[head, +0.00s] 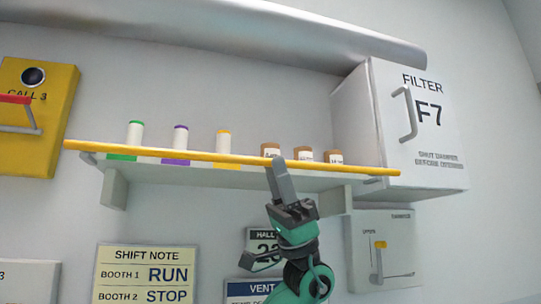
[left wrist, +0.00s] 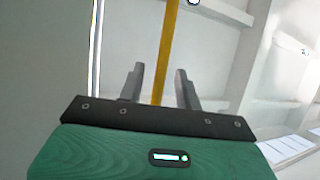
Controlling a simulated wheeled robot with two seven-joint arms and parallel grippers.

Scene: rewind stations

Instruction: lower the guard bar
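The yellow guard bar (head: 190,154) runs along the front of the wall shelf, level with the feet of the bottles and jars. My left gripper (head: 279,172) reaches up from below, its fingertips at the bar near mid-length. In the left wrist view the bar (left wrist: 168,50) passes between the two fingers of my left gripper (left wrist: 160,85), with a gap on either side, so the gripper is open around it. My right gripper is in neither view.
The shelf (head: 160,172) holds white bottles with green, purple and yellow bands and several brown-capped jars. A white filter box (head: 350,125) stands at the right; a damper panel (head: 400,230) is below it. A yellow call box (head: 50,95) is at the left.

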